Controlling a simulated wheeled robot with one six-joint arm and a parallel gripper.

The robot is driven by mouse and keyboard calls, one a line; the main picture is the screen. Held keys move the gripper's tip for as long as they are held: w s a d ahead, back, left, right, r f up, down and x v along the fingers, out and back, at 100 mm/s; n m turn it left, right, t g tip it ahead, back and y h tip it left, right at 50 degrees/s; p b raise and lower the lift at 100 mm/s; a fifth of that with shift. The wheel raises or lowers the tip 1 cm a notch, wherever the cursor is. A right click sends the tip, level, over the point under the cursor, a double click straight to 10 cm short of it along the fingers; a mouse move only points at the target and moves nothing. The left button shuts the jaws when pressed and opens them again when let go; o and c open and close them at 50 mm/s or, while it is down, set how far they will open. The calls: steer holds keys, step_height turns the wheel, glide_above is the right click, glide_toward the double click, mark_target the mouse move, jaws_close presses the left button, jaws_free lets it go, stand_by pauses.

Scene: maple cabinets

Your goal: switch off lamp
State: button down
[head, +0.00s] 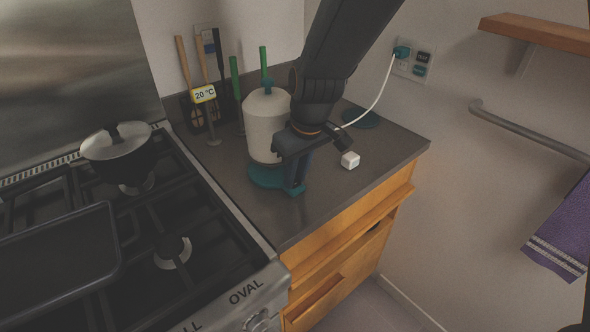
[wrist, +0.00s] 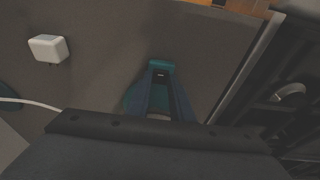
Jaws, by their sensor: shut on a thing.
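The lamp (head: 266,125) stands upright on the dark counter, with a cream-white cylindrical shade, a teal top knob and a round teal base (head: 264,177). The shade shows no clear glow. My gripper (head: 293,187) points down at the front right of the base. In the wrist view my gripper (wrist: 160,78) has its fingers brought together at a small teal block (wrist: 160,64) by the base edge. It is shut on this block; the exact contact is partly hidden by the fingers. The teal base (wrist: 133,103) shows partly behind them.
A white cube (head: 350,160) sits right of my gripper, also in the wrist view (wrist: 48,48). A white cord (head: 382,91) runs from the wall outlet behind my arm. The stove with a pot (head: 117,148) is left. Utensils (head: 203,95) stand behind the lamp.

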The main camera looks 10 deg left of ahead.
steer(key=c, duration=1.6)
jaws_free()
steer(key=shift+o, duration=0.2)
steer(key=b+v, duration=0.1)
steer(key=v, duration=0.6)
steer(key=shift+r, duration=0.4)
steer(key=s+d+f+m, duration=0.2)
steer(key=s+d+m, duration=0.1)
steer(key=d, duration=0.6)
steer(key=s+d+f+m+h, duration=0.1)
steer(key=s+d+f+m, duration=0.2)
steer(key=d, duration=0.6)
steer(key=s+d+f+m+h, duration=0.1)
steer(key=s+d+f+m, duration=0.2)
steer(key=d, duration=0.7)
steer(key=shift+m+g, duration=0.4)
steer(key=shift+m, duration=0.1)
